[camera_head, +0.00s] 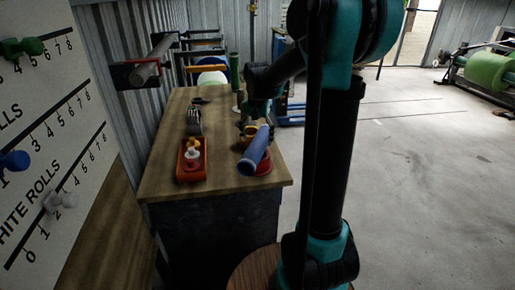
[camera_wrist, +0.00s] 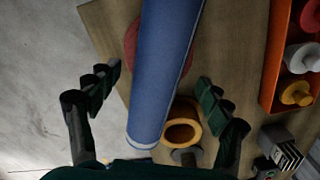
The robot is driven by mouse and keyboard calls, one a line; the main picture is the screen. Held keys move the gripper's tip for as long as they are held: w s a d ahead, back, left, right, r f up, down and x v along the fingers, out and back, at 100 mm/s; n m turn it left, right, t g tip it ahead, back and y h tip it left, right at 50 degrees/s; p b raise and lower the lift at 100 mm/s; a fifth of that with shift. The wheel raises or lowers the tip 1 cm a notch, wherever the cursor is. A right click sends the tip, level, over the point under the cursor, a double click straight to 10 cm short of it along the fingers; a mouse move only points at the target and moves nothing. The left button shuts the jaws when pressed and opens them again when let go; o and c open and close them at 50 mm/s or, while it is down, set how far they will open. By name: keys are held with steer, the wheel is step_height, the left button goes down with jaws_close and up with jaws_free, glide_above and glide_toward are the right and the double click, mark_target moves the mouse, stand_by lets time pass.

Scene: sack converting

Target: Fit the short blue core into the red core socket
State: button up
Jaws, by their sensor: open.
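The blue core (camera_head: 257,149) is a smooth blue tube above the near right part of the workbench, slanting in the head view. In the wrist view the blue core (camera_wrist: 164,70) runs between the fingers and off the top edge. The red core socket (camera_head: 264,168) is a round red piece on the bench, partly hidden behind the core; its red edge also shows in the wrist view (camera_wrist: 131,47). My gripper (camera_wrist: 158,82) is open, its fingers on either side of the core, with visible gaps. I cannot tell what supports the core.
A yellow-orange ring (camera_wrist: 184,125) stands beside the core. An orange tray (camera_head: 181,174) with white and yellow pieces is to its left. A grey metal piece (camera_head: 194,121) and a green upright roll (camera_head: 235,72) are farther back. The wooden bench (camera_head: 170,135) ends close to the socket.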

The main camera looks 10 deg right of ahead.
mark_target(257, 140)
steer(key=shift+f, duration=1.9)
steer(key=shift+c, duration=0.5)
steer(key=c, duration=1.7)
steer(key=shift+r, duration=0.15)
